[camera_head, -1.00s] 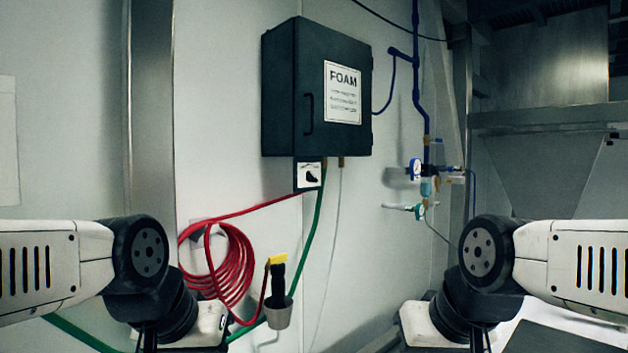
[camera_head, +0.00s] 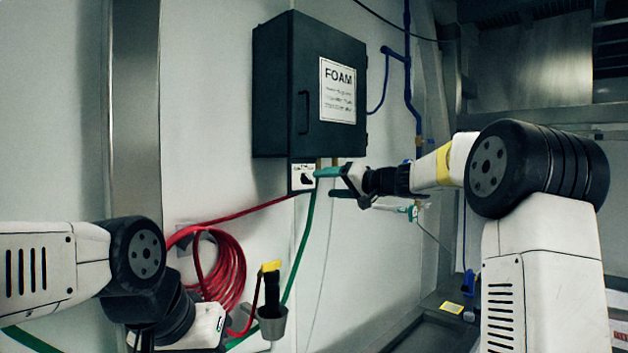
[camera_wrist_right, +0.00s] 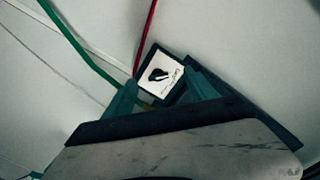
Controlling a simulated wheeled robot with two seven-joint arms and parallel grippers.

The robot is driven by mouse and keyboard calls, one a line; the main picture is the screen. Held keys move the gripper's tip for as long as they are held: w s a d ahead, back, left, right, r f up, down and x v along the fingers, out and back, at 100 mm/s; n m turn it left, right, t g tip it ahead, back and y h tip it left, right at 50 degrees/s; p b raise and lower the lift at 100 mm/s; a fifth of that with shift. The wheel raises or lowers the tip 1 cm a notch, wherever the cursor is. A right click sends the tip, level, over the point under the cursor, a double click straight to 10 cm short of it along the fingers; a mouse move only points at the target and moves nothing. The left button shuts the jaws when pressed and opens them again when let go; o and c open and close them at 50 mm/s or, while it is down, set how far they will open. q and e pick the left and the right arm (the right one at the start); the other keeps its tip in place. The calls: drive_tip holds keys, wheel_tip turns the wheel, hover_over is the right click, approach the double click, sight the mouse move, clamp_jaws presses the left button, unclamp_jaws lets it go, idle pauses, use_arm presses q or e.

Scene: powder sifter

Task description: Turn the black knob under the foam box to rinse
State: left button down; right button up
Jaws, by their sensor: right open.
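The black knob (camera_head: 307,179) sits on a small white panel (camera_head: 296,171) under the dark foam box (camera_head: 300,85). In the right wrist view the knob (camera_wrist_right: 158,75) shows on its white panel (camera_wrist_right: 172,68), between my fingers; the panel's labels are too small to read. My right gripper (camera_head: 322,183) is open, just right of the panel, with its teal fingers pointing at it. In the wrist view the right gripper (camera_wrist_right: 160,80) has nothing between its fingers, and the knob lies beyond the tips. My left gripper is out of view; only my left arm shows at lower left.
A red hose (camera_head: 228,265) hangs coiled on the wall, and its line runs up to the panel. A green hose (camera_head: 302,245) drops from under the box. A yellow-topped sprayer (camera_head: 271,283) sits in a grey cup below. Blue piping (camera_head: 412,90) runs at right.

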sight(306, 179)
drive_tip(key=w+a+t, duration=0.1)
drive_tip(key=w+a, duration=0.3)
drive_tip(key=w, duration=0.4)
drive_tip(key=shift+w+a+r, duration=0.2)
drive_tip(key=shift+w+r, duration=0.15)
drive_tip(key=shift+r, duration=0.1)
drive_tip(key=c, duration=1.4)
drive_tip(key=shift+m, duration=0.3)
